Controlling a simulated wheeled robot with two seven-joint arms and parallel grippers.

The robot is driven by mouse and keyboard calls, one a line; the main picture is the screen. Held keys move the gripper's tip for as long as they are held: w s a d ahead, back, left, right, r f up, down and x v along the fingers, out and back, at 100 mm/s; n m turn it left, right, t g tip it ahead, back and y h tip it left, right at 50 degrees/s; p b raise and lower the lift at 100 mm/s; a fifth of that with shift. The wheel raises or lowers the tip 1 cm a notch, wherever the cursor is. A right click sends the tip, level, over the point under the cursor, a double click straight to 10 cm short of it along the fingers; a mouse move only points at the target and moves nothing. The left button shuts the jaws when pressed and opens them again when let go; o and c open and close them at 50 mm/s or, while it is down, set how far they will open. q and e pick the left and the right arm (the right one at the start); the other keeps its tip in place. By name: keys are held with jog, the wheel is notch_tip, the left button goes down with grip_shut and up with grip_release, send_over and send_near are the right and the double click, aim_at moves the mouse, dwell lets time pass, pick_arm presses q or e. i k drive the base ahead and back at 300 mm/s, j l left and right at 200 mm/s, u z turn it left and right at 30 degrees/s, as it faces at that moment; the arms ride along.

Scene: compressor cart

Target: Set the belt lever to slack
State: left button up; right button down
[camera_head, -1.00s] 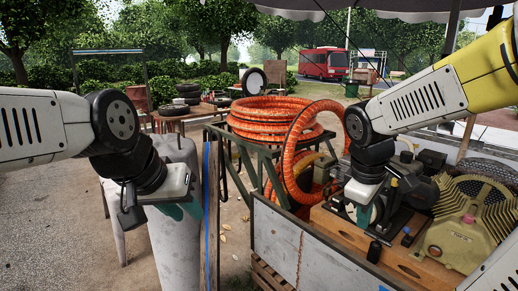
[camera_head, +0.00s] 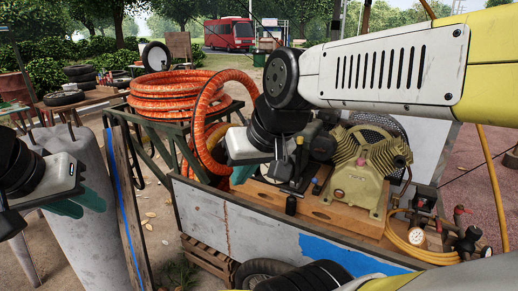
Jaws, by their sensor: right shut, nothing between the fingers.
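The tan compressor (camera_head: 360,172) sits on a wooden board (camera_head: 322,212) on the cart, with a dark motor unit (camera_head: 318,143) to its left. I cannot tell which part is the belt lever. My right gripper (camera_head: 242,175) is shut and empty, pointing down at the board's left end; its arm crosses above the machinery. My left gripper (camera_head: 76,205) hangs in front of the grey tank, away from the cart; its finger gap is unclear.
An orange hose coil (camera_head: 170,95) lies on the green frame, and its loop hangs close to my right gripper. The cart's grey side panel (camera_head: 245,232) rises in front. Gauges and valves (camera_head: 440,235) are at right. A grey tank (camera_head: 85,235) stands at left.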

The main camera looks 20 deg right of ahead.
aim_at(315, 180)
jog(key=z, duration=1)
